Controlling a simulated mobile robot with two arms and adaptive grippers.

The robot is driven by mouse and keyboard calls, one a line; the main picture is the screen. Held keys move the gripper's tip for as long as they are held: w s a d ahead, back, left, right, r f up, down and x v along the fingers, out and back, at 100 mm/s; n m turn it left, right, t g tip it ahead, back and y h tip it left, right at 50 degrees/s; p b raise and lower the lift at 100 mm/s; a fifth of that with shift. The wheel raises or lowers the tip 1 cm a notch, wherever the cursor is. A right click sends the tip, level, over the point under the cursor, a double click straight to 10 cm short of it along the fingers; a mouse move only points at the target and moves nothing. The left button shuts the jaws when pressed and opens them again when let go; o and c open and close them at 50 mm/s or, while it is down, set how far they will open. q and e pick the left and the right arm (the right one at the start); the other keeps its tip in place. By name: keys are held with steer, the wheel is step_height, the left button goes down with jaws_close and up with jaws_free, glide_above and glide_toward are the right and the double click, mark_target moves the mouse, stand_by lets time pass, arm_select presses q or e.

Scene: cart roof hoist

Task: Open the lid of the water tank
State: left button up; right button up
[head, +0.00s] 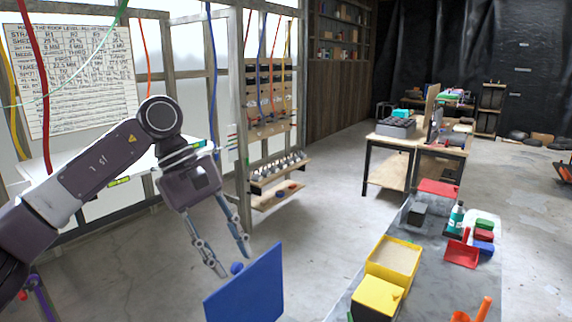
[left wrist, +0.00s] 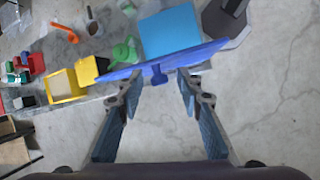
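The water tank's lid is a flat blue panel (head: 245,292) at the bottom centre of the head view, standing steeply tilted. A small round blue knob (head: 237,268) sticks out from it. In the left wrist view the lid (left wrist: 205,53) appears nearly edge-on, with the knob (left wrist: 157,75) facing my gripper. A light blue square (left wrist: 170,35) beyond it seems to be the tank; its body is hidden in the head view. My left gripper (head: 235,262) is open, fingers spread either side of the knob; contact is not visible. My right gripper is out of view.
A wooden post frame with shelves (head: 278,168) stands behind my left arm. The concrete floor between is clear.

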arm_select(q)
step_height(320, 180, up, 6)
steer(key=p, duration=0.4)
stand_by(0.3)
